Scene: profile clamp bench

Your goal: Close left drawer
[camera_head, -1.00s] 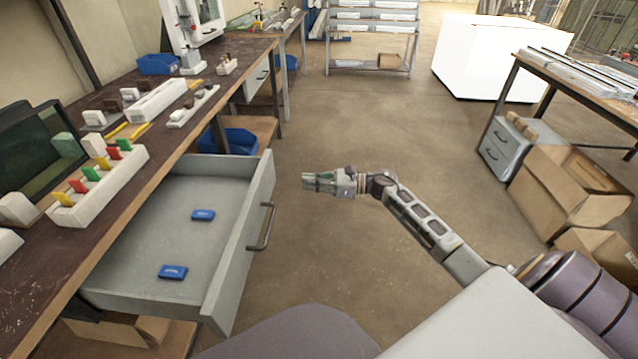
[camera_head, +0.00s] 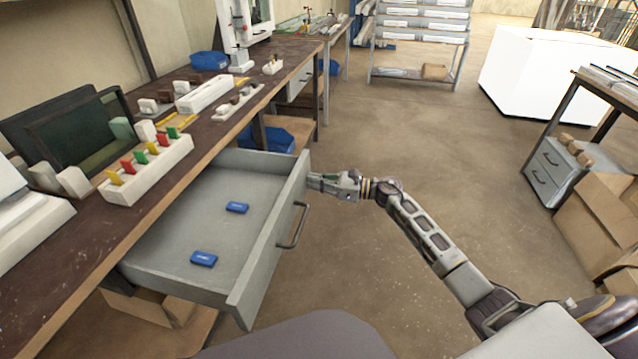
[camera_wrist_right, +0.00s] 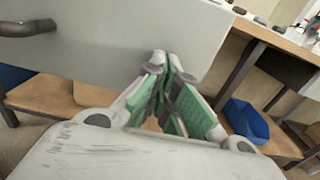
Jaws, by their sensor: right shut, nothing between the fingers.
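The left drawer (camera_head: 172,232) is grey and pulled out from under the workbench, with two blue items (camera_head: 237,207) inside. Its front panel (camera_head: 262,262) carries a dark bar handle (camera_head: 294,226). My right gripper (camera_head: 314,180) is shut and empty, with its tips at the far end of the drawer front, beyond the handle. In the right wrist view the shut green-padded fingers (camera_wrist_right: 172,90) overlap the panel's edge (camera_wrist_right: 120,45), and the handle (camera_wrist_right: 25,28) is at the upper left. I cannot tell whether they touch the panel. My left gripper is not in view.
The workbench top (camera_head: 60,260) holds a white block with coloured tabs (camera_head: 148,170) and a dark case (camera_head: 65,130). A blue bin (camera_head: 268,138) sits on the lower shelf behind the drawer. Open floor (camera_head: 430,140) lies right of the drawer.

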